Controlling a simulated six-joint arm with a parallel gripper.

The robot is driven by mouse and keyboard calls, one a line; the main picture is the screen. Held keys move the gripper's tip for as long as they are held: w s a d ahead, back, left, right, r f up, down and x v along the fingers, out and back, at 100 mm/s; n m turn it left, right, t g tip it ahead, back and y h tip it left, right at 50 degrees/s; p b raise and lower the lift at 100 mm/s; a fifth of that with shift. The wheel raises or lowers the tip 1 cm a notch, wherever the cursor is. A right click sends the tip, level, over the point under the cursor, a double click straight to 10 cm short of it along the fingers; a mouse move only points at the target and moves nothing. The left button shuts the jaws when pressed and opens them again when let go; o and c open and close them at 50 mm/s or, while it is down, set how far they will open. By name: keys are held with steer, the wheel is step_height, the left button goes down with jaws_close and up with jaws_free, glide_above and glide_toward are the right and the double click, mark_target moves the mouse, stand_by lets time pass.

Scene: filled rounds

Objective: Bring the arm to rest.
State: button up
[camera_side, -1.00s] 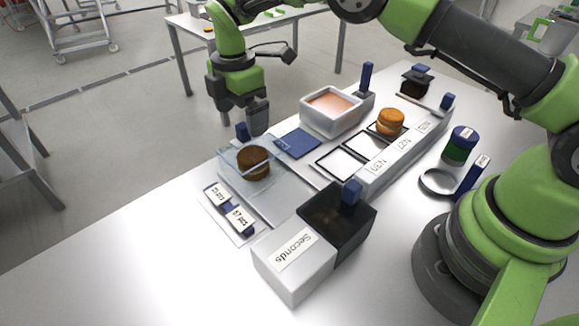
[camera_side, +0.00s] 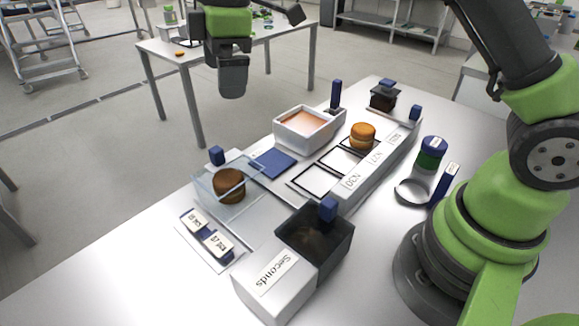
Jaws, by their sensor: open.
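My gripper (camera_side: 232,88) hangs in the air at the upper middle of the side view, above and behind the worktable. It points down and holds nothing that I can see. Its fingers show as one dark block, so the gap between them is hidden. It is clear of the brown filled round (camera_side: 229,184), which sits on the clear plate (camera_side: 206,190) at the left. An orange-brown round (camera_side: 363,133) sits in the farthest of the framed squares beside the labelled strip (camera_side: 372,160).
A white tray (camera_side: 334,128) with orange filling stands behind a blue pad (camera_side: 272,163). A dark bin (camera_side: 342,240) marked Seconds is in front. A blue-green can (camera_side: 431,152) and a ring (camera_side: 402,198) stand near my base. The table's front left is clear.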

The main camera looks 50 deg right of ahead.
steer(key=s+d+r+m+t+y, duration=0.1)
steer(key=s+d+r+m+t, duration=0.25)
steer(key=s+r+m, duration=0.8)
steer(key=s+d+f+m+t, duration=0.1)
steer(key=s+f+m, duration=0.1)
steer(key=s, duration=0.5)
steer(key=s+d+f+m+t, duration=0.1)
steer(key=s+f+m, duration=0.1)
steer(key=s, duration=0.5)
steer(key=shift+d+m, duration=0.2)
steer(key=shift+m, duration=0.65)
